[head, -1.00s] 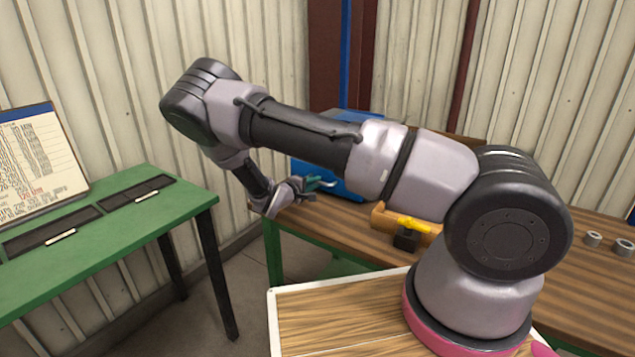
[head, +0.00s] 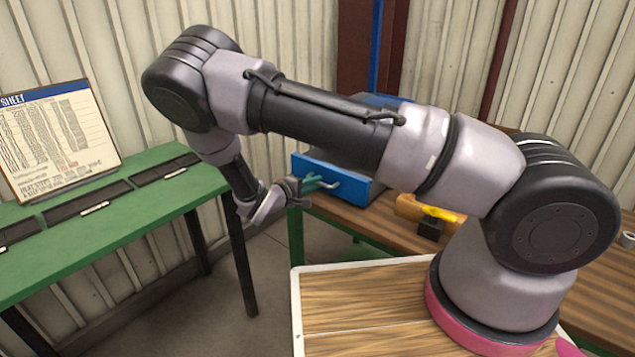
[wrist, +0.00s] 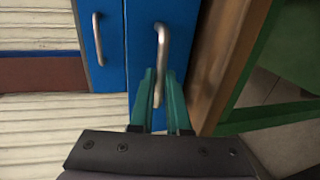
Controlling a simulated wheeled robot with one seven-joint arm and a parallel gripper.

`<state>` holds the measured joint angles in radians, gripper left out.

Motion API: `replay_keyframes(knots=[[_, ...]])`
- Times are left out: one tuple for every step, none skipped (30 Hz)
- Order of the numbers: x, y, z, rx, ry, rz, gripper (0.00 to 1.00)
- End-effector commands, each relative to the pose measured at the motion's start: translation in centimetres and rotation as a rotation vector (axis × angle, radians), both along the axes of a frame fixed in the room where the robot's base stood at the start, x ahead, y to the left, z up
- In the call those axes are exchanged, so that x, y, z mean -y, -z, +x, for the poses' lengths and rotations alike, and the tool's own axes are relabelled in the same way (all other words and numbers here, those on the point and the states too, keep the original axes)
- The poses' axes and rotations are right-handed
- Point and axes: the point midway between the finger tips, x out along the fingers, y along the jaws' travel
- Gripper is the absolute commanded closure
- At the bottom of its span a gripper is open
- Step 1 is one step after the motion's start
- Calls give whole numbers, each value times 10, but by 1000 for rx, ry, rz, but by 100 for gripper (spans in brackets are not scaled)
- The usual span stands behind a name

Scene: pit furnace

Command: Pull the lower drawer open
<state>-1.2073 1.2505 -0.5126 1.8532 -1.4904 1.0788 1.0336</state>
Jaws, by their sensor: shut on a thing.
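The lower drawer (wrist: 143,35) is blue with a bar handle (wrist: 163,40), and lies beside the wooden tabletop in the wrist view. In the head view its front (head: 351,190) faces my gripper (head: 318,184) and appears to stand out from the cabinet; how far is partly hidden by my arm. My gripper's teal fingers (wrist: 160,82) are shut on this handle, one on each side. The upper drawer (wrist: 101,68) has a similar handle (wrist: 98,40), and its front looks set farther back than the lower one.
The cabinet stands on a wooden workbench (head: 375,217). A green table (head: 120,225) with a sheet board (head: 60,140) stands at left. Open floor (head: 225,290) lies between table and workbench.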

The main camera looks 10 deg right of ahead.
Motion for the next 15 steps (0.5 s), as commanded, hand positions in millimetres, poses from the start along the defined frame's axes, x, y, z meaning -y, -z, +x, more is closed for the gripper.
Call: replay_keyframes(knots=[[0,0,0,-2,1,0,100],[0,0,0,-2,1,0,100],[0,0,0,-2,1,0,100],[0,1,0,-2,1,0,100],[0,0,0,-2,1,0,100],[0,1,0,-2,1,0,100],[0,1,0,-2,1,0,81],[0,1,0,-2,1,0,70],[1,0,0,-2,1,0,57],[1,0,0,-2,1,0,57],[1,0,0,-2,1,0,57],[1,0,0,-2,1,0,57],[0,0,0,0,1,0,57],[1,0,0,0,1,0,57],[0,0,0,0,1,0,57]])
